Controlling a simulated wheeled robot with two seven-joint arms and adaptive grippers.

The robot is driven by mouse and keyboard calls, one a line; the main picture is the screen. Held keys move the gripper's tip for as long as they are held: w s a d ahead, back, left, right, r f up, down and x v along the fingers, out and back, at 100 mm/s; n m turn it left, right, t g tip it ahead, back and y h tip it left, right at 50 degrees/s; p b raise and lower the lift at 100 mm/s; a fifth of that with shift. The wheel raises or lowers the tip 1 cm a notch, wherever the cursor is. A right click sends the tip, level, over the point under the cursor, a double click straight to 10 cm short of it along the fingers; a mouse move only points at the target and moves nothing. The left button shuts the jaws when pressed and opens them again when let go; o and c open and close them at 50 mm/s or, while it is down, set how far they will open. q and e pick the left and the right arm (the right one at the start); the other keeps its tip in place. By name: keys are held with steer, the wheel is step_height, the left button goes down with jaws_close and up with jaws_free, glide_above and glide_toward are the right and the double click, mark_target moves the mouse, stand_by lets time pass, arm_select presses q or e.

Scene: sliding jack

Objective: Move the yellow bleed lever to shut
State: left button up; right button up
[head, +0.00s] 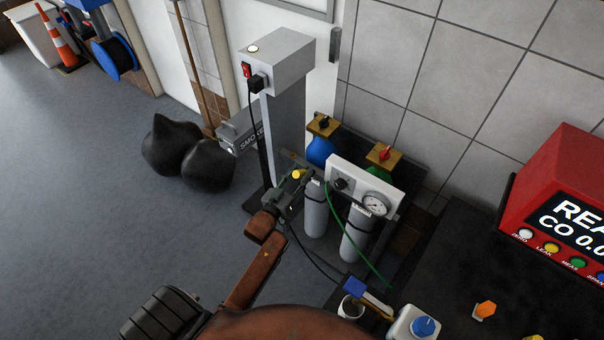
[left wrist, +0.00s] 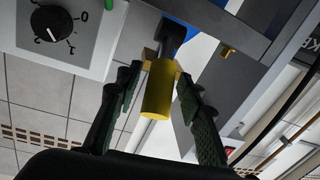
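The yellow bleed lever (head: 297,174) shows as a small yellow end beside the white gauge panel (head: 350,183) in the head view. In the left wrist view the yellow lever (left wrist: 158,92) is a short cylinder, with a brass-coloured part behind it. My left gripper (head: 293,188) is at the lever. In the left wrist view its dark fingers (left wrist: 158,85) stand on either side of the lever, with narrow gaps showing. Whether the far fingertips touch it is unclear. Any shut marking is not readable. My right gripper is not in view.
The panel carries a black knob (left wrist: 53,24) and a round gauge (head: 375,204). Grey cylinders (head: 315,208) stand below it. A grey post (head: 285,120) rises behind.

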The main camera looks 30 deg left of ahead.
arm_select(q)
jaws_close()
stand_by(0.3)
